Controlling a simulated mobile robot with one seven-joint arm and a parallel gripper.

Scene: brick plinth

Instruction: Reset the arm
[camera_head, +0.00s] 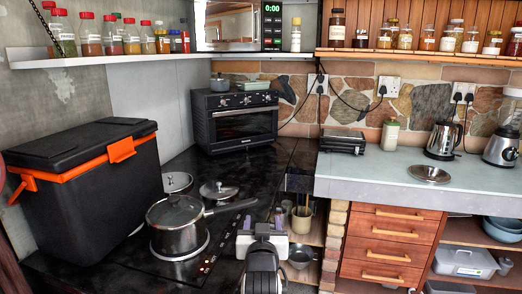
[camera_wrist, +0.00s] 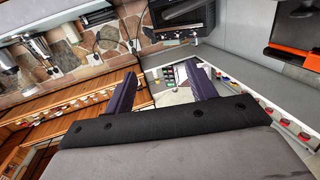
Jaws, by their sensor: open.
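My gripper (camera_head: 262,217) shows at the bottom middle of the head view, over the front of the dark hob counter (camera_head: 225,262). Its two purple fingers stand apart and nothing is visible between them. In the wrist view my gripper (camera_wrist: 162,85) also shows its two fingers spread wide and empty. That view is turned over, with the shelves and wall beyond the fingers. The gripper appears right of the lidded steel saucepan (camera_head: 178,228) and touches nothing that I can see.
A black cooler with orange trim (camera_head: 85,195) stands at the left. The saucepan's handle (camera_head: 232,206) points right towards my arm. A toaster oven (camera_head: 235,122) is behind. The pale counter (camera_head: 385,175) at the right holds a metal dish (camera_head: 429,174) and a kettle (camera_head: 442,140).

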